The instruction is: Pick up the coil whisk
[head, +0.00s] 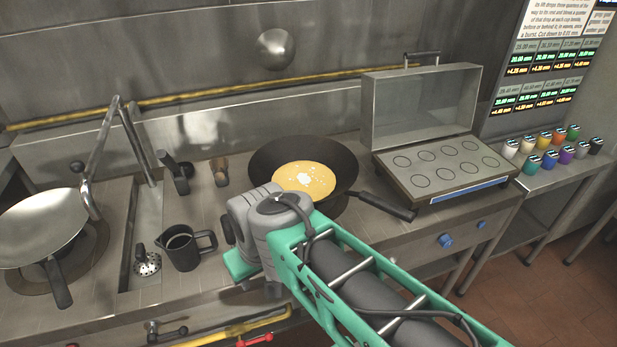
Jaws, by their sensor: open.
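I cannot clearly make out a coil whisk. A small piece with a round, speckled pale head and a dark upright stem (147,263) is in the metal channel left of the black jug (183,249); I cannot tell whether it is the whisk. My arm reaches in from the lower right. My gripper (238,264) is open at the counter's front, right of the jug and in front of the dark pan (268,158). Its fingertips are mostly hidden by my wrist, and nothing shows held in it.
The pan holds a yellow round with a white patch (303,178). A wok (42,228) stands at the left, near a tall bent tap (101,155). A dark-handled tool (179,178) and a brown-ended piece (220,170) are behind the jug. An open-lidded griddle (445,167) is at right.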

